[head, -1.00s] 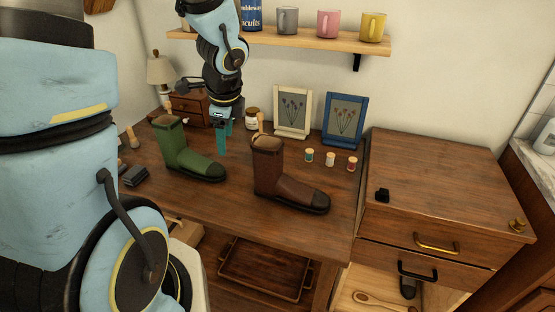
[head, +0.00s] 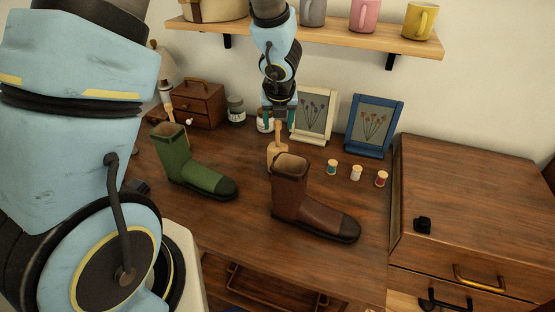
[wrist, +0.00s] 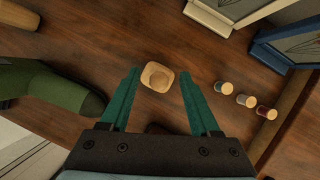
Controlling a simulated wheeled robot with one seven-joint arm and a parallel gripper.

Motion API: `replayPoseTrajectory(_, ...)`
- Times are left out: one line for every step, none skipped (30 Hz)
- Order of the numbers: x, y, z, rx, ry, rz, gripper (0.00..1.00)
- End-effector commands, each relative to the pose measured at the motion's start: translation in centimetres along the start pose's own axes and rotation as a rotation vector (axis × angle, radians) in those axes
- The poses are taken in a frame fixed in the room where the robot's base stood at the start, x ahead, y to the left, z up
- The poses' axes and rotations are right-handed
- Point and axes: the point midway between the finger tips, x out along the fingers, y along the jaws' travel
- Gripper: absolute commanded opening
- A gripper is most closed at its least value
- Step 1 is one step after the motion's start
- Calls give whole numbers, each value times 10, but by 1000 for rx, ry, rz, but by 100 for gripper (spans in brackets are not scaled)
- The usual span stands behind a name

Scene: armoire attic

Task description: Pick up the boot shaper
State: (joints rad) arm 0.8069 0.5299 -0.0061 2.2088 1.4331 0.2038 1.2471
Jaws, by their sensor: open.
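A pale wooden piece with a slim upright handle, seemingly the boot shaper (head: 277,155), stands on the desk behind the brown boot (head: 290,195), which hides its lower part. From above it shows in the wrist view (wrist: 157,77) as a rounded block between my fingertips. My gripper (head: 278,122) is open, pointing down over it, with its teal fingers on either side of the handle's top in the head view. Contact cannot be told. In the wrist view, my open gripper (wrist: 158,75) has nothing clamped in it.
A green boot (head: 200,177) stands to the left, with another wooden handle (head: 170,110) behind it. Thread spools (head: 356,173) and two picture frames (head: 315,115) (head: 371,125) are to the right. Jars (head: 236,112) and a small drawer chest (head: 198,103) are behind. A mug shelf (head: 330,38) hangs above.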

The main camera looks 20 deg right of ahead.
Motion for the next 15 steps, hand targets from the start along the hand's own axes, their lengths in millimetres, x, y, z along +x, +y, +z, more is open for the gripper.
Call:
replayPoseTrajectory(12,1,-1,0,2,2,63)
replayPoseTrajectory(17,1,-1,1,2,2,63)
replayPoseTrajectory(23,2,-1,1,3,1,63)
replayPoseTrajectory(27,2,-1,1,3,1,63)
replayPoseTrajectory(31,2,-1,-1,2,1,63)
replayPoseTrajectory(34,2,0,0,1,0,63)
replayPoseTrajectory(36,2,0,0,1,0,63)
replayPoseTrajectory(38,2,0,-1,1,0,63)
replayPoseTrajectory(39,2,0,-2,1,1,63)
replayPoseTrajectory(40,2,1,-2,1,0,63)
replayPoseTrajectory(40,2,1,-2,1,0,63)
replayPoseTrajectory(40,2,1,-2,1,0,63)
replayPoseTrajectory(39,2,1,-2,1,0,63)
replayPoseTrajectory(39,2,1,-2,1,0,63)
replayPoseTrajectory(39,2,1,-2,1,0,63)
